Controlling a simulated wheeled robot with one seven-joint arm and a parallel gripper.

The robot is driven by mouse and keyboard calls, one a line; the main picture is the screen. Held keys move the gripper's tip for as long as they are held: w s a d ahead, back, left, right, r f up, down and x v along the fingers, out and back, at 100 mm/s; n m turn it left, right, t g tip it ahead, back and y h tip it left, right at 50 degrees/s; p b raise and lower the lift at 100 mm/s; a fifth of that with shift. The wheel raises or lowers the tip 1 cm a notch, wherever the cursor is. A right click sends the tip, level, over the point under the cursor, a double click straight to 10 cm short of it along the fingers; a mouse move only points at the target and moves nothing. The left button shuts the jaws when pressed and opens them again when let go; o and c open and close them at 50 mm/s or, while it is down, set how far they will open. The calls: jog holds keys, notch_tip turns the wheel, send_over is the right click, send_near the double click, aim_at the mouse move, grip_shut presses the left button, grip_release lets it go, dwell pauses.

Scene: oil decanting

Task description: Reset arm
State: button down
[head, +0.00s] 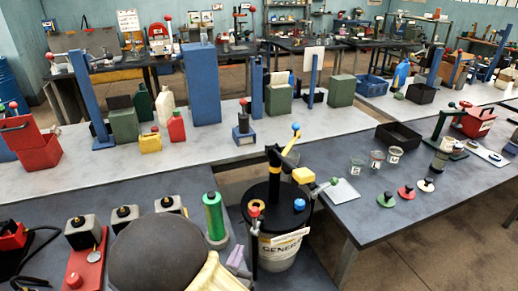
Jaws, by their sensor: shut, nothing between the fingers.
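My arm shows at the bottom of the head view as a large dark grey rounded part and a cream link below it. My gripper cannot be made out in this view. Just right of the arm stands a drum (278,258) with a label and a black lid (262,203). A black pump with a yellow handle (290,158) rises from the lid.
A green cylinder (214,216) stands close behind the arm, with a red base (87,262) to the left. The right table (370,222) holds clear cups (376,159), small discs and a black tray (398,136). Containers stand on the pale bench (90,180) behind.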

jog(key=d+r+m+g+h, duration=0.1)
jog(key=d+m+g+h, duration=0.7)
jog(key=d, duration=0.8)
jog(key=s+d+m+g+y+p, duration=0.2)
jog(key=s+d+m+g+y, duration=0.2)
jog(key=s+d+m+g, duration=0.75)
jog(key=w+a+r+m+t+y+p, duration=0.1)
jog(key=w+a+r+m+t+y, duration=0.2)
jog(key=m, duration=1.1)
notch_tip(320, 180, up, 2)
jog(key=w+t+y, duration=0.2)
jog(key=y, duration=0.1)
jog(key=shift+w+t+y, duration=0.3)
jog(key=shift+w+t, duration=0.05)
jog(key=shift+w, duration=0.05)
